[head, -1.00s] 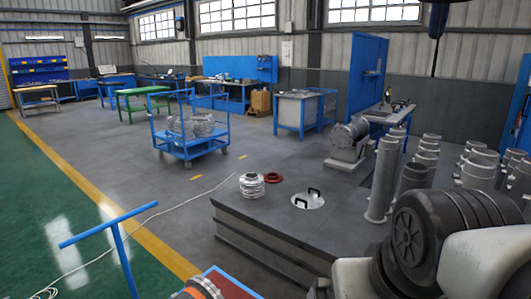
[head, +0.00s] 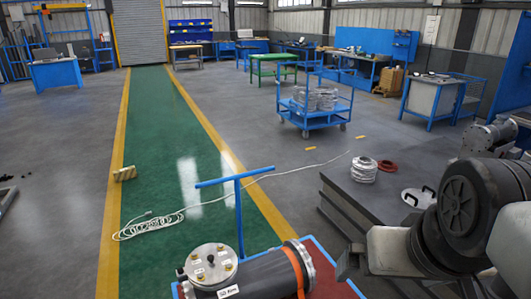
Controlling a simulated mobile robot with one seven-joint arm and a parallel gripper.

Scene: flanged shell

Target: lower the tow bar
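The tow bar (head: 238,181) is a blue T-shaped handle standing raised in the lower middle of the head view. Its crossbar is tilted slightly up to the right, and its post runs down behind the cart's load. The cart (head: 333,277), with a blue rim and red deck, is at the bottom edge. On it lies a dark cylindrical flanged shell (head: 255,277) with a metal end plate and an orange strap. The foot of the tow bar is hidden. My arm fills the lower right, apart from the tow bar; I cannot make out my gripper.
A white cable (head: 150,228) lies coiled on the green lane and runs right past the tow bar. A wooden block (head: 125,174) sits on the left yellow line. A grey platform (head: 365,200) stands at right. A blue trolley (head: 316,120) is farther back. Much of the green lane is clear.

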